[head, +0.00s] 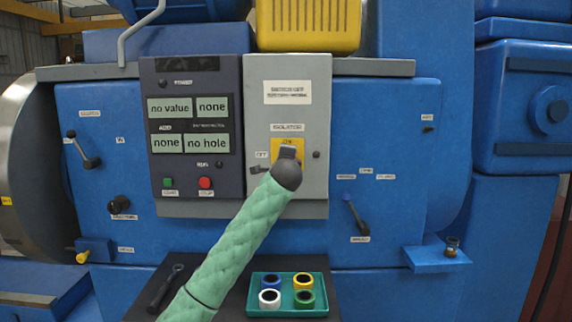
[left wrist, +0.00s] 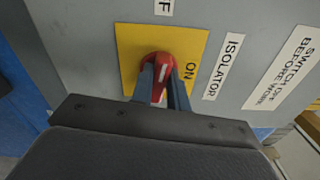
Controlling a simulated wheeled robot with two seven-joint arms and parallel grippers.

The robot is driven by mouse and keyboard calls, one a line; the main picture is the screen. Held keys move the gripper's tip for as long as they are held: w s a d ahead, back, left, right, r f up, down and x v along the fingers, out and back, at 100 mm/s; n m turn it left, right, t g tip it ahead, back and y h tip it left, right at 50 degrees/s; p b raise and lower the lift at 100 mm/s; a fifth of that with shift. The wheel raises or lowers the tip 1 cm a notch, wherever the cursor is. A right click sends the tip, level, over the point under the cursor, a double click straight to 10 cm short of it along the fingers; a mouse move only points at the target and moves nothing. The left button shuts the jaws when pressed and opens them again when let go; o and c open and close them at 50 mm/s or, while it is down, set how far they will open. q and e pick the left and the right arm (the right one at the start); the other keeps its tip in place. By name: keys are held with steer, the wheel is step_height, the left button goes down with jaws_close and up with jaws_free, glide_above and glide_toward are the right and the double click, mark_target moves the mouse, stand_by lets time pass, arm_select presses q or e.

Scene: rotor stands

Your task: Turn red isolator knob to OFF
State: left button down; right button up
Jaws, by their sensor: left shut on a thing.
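The red isolator knob (left wrist: 162,70) sits on a yellow plate (left wrist: 202,47) on the grey isolator box (head: 317,115). In the left wrist view my left gripper (left wrist: 163,84) is shut on the knob, one dark finger on each side of it. A white mark on the knob lies roughly between the fingers. The ON label (left wrist: 190,70) is on the plate, and part of the OFF label (left wrist: 164,7) shows at the top edge. In the head view my left gripper (head: 287,153) covers the knob; the OFF label (head: 261,154) is left of the plate. My right gripper is not in view.
Left of the isolator box is a dark panel (head: 220,91) with displays, a green button and a red button (head: 205,183). Below, a green tray (head: 258,308) holds several coloured rings. A dark tool (head: 165,288) lies left of it. A blue-handled lever (head: 356,215) is at right.

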arm_select(q)
steer(key=shift+f+n+b, duration=0.15)
steer(key=shift+n+b, duration=0.25)
steer(key=shift+n, duration=0.6)
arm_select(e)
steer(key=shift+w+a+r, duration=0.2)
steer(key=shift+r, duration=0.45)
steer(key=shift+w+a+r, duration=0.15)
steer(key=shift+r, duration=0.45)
arm_select(q)
steer(key=c, duration=1.4)
jaws_free()
steer(key=shift+a, duration=0.1)
steer(key=shift+o, duration=0.2)
